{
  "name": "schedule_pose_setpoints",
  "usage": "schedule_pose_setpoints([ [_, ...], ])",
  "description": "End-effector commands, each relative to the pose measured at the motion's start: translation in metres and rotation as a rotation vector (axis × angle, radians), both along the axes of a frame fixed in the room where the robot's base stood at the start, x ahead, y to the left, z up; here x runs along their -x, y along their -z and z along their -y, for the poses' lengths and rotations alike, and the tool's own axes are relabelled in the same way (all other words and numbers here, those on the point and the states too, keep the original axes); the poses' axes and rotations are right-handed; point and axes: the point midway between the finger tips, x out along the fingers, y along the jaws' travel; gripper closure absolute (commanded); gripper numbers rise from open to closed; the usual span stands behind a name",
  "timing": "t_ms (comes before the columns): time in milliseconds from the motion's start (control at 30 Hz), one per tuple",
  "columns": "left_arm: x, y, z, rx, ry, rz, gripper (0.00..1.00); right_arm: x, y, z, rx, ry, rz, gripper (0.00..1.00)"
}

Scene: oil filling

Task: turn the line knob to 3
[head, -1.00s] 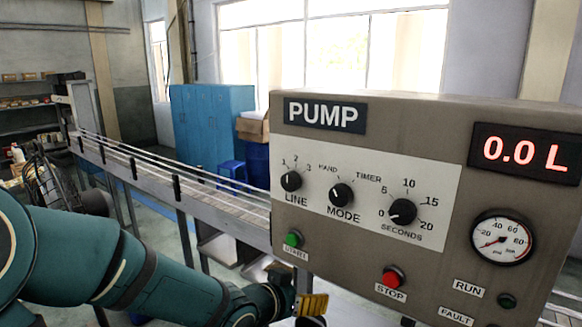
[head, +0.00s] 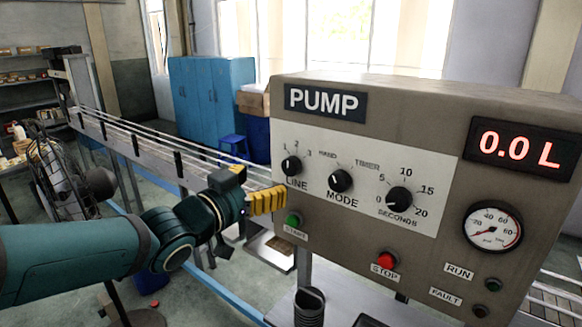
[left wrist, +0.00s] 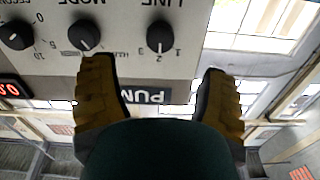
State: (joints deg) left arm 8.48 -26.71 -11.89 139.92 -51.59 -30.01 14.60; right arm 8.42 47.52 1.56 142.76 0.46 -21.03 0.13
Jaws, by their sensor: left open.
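The black line knob (head: 291,165) is at the upper left of the pump panel (head: 320,140), with marks 1, 2 and 3 above it. Its white pointer stands at about 2. In the left wrist view the panel is upside down and the line knob (left wrist: 160,38) shows between and beyond the fingers. My left gripper (head: 268,200) has yellow fingers and is just below and left of the line knob, close to the panel's left edge. It is open, with nothing between the fingers (left wrist: 157,76). My right gripper is not in view.
The mode knob (head: 340,181) and seconds knob (head: 399,200) are right of the line knob. The green start button (head: 294,220) is just below my left gripper, and the red stop button (head: 387,260) is lower right. A conveyor (head: 150,160) runs behind my arm.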

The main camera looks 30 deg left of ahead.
Motion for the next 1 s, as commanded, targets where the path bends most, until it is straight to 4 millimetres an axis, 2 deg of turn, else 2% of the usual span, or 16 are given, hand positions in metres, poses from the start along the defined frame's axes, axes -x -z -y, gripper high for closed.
schedule_pose_setpoints([
  [300,-0.054,0.001,0.004,0.001,0.001,-0.003,0.25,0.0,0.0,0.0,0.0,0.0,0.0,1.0],
  [500,-0.081,0.0,0.006,0.002,0.0,-0.001,0.25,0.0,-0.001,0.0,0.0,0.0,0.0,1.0],
  [700,-0.094,0.0,0.008,0.001,0.0,0.0,0.25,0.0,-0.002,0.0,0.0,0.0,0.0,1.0],
  [1000,-0.095,0.0,0.008,0.001,-0.001,0.0,0.25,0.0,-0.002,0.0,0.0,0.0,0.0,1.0],
])
